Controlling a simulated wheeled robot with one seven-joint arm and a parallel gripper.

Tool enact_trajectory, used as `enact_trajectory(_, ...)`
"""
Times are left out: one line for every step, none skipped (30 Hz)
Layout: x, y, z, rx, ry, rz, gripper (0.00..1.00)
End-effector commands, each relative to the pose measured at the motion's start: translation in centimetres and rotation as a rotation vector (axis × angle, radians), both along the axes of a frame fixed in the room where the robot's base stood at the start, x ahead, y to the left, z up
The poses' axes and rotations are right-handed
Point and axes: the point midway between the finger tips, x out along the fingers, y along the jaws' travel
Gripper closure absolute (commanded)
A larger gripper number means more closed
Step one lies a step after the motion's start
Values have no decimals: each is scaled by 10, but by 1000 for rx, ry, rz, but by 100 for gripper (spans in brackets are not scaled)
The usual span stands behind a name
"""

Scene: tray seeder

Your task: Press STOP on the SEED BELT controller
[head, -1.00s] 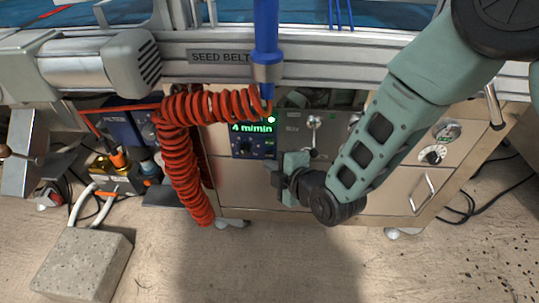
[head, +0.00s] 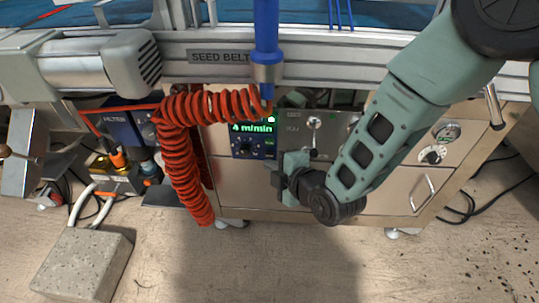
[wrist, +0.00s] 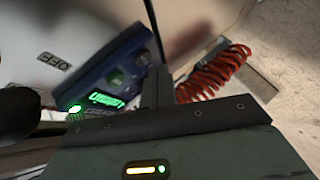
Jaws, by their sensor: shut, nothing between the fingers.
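The blue controller (head: 241,151) with a green "4 m/min" display (head: 252,127) sits below the "SEED BELT" label (head: 219,56). Red coiled hose partly covers its top. In the wrist view the controller (wrist: 95,72) appears tilted, with a lit display (wrist: 106,99), a bright green light (wrist: 75,108) and round controls on its face. I cannot read a STOP marking. My gripper (head: 271,171) is shut and empty, just below and right of the controller in the head view. In the wrist view its dark fingers (wrist: 157,88) overlap the controller's edge; contact cannot be told.
The red coiled hose (head: 185,170) hangs left of the controller from a blue tool (head: 266,35). A grey panel with a lever (head: 314,123) is to the right. A concrete block (head: 80,262) lies on the floor at left.

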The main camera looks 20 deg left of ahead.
Motion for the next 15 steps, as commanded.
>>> enact_trajectory(0,0,0,0,0,0,100)
enact_trajectory(0,0,0,0,0,0,100)
enact_trajectory(0,0,0,0,0,0,100)
enact_trajectory(0,0,0,0,0,0,100)
enact_trajectory(0,0,0,0,0,0,100)
enact_trajectory(0,0,0,0,0,0,100)
enact_trajectory(0,0,0,0,0,0,100)
enact_trajectory(0,0,0,0,0,0,100)
enact_trajectory(1,0,0,0,0,0,100)
enact_trajectory(1,0,0,0,0,0,100)
enact_trajectory(2,0,0,0,0,0,100)
enact_trajectory(3,1,0,-1,-1,0,100)
enact_trajectory(4,1,0,-1,-1,0,100)
enact_trajectory(5,1,0,-1,-1,0,100)
enact_trajectory(7,1,0,0,0,-1,100)
